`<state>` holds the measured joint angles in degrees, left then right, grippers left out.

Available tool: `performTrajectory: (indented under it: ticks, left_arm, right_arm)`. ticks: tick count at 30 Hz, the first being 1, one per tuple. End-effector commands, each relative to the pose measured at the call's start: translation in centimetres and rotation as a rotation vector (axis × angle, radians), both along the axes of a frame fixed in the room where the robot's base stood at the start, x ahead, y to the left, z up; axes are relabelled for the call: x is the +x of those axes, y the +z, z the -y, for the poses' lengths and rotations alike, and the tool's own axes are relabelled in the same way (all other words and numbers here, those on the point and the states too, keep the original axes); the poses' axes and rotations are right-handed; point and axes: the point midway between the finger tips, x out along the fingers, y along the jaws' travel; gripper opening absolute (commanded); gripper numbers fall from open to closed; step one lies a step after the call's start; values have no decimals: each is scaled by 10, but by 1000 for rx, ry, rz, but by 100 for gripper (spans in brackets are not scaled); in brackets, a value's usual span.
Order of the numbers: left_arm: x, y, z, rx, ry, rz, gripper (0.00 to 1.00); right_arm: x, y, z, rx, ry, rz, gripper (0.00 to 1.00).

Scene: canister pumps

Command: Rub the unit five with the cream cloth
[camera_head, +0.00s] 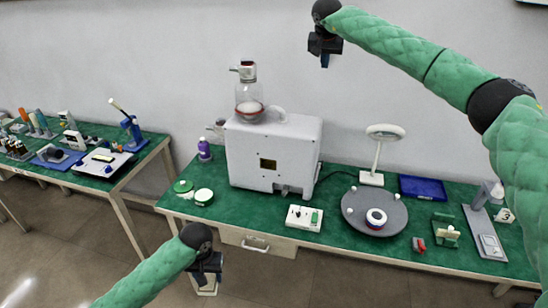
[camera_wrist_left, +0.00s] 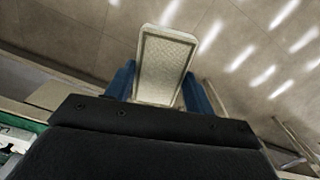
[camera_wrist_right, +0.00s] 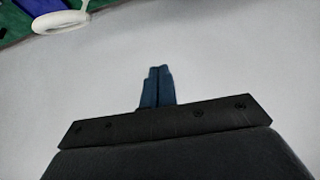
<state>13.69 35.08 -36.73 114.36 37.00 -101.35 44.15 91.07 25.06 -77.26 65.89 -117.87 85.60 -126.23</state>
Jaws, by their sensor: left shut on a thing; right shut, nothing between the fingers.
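My left gripper (camera_head: 212,278) is in front of the table's front edge, low in the head view. It is shut on the cream cloth (camera_wrist_left: 165,65), a flat rectangular pad with a darker border between its blue fingers. A little of the cloth (camera_head: 207,290) shows below the gripper in the head view. My right gripper (camera_head: 325,60) is raised high before the wall, shut and empty; its closed fingers (camera_wrist_right: 156,86) show in the right wrist view. I see no number five, so I cannot tell which thing is unit five.
A large white machine (camera_head: 270,150) with a glass vessel (camera_head: 248,97) stands on the green table. Another bench (camera_head: 60,177) is at left.

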Motion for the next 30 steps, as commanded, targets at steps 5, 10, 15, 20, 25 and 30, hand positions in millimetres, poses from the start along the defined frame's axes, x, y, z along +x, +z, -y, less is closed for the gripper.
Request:
performTrajectory:
  ticks: [5, 10, 15, 20, 25, 30]
  left_arm:
    - [0, -1, 0, 0, 0, 0, 35]
    - [0, -3, 0, 0, 0, 0, 35]
    - [0, -4, 0, 0, 0, 0, 35]
    - [0, -5, 0, 0, 0, 0, 35]
    - [0, -6, 0, 0, 0, 0, 35]
    - [0, -7, 0, 0, 0, 0, 35]
  right_arm:
    - [0, -3, 0, 0, 0, 0, 0]
    - [0, -6, 0, 0, 0, 0, 0]
    - [0, -9, 0, 0, 0, 0, 0]
    - [0, -11, 0, 0, 0, 0, 0]
    - [0, -14, 0, 0, 0, 0, 0]
    - [0, -17, 0, 0, 0, 0, 0]
